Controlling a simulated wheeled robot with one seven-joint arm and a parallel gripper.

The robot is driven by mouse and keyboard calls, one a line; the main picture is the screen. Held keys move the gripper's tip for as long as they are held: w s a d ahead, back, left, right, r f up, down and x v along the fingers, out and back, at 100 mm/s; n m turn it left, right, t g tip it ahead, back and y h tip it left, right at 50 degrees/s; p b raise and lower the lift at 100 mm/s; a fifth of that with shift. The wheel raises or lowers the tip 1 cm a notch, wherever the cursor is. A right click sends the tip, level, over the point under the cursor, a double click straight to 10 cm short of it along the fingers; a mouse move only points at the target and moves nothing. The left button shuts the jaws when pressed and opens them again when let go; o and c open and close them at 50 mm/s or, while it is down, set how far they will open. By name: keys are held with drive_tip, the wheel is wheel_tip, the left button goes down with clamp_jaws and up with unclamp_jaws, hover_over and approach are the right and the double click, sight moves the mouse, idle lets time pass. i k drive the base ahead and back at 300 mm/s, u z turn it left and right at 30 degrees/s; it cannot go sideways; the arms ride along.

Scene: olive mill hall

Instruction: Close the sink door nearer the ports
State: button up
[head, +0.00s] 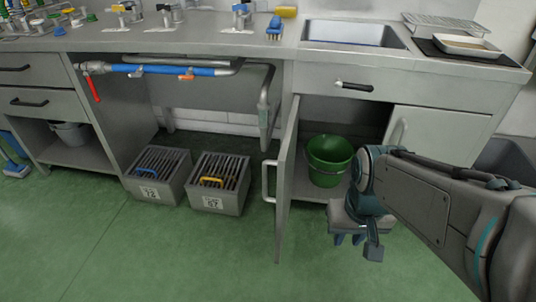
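The sink cabinet has two doors under the metal sink basin (352,34). The left door (285,190) stands swung open towards me, seen nearly edge-on, with its bar handle (268,181) on its left face. The right door (437,137) looks shut, with part of it hidden behind my arm. The row of taps and ports (165,14) is on the counter to the left, so the open door is the nearer one. My gripper (349,240) points down in front of the cabinet opening, right of the open door and apart from it. Its fingers look spread and empty.
A green bucket (329,158) stands inside the open cabinet. Two grated grey boxes (218,181) stand on the floor left of the door, beneath blue pipework (168,70). A drawer (353,84) is above the opening. The green floor (170,255) in front is clear.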

sight(285, 163)
drive_tip(key=u, duration=2.6)
drive_tip(key=i, duration=0.7)
drive_tip(key=z, duration=2.85)
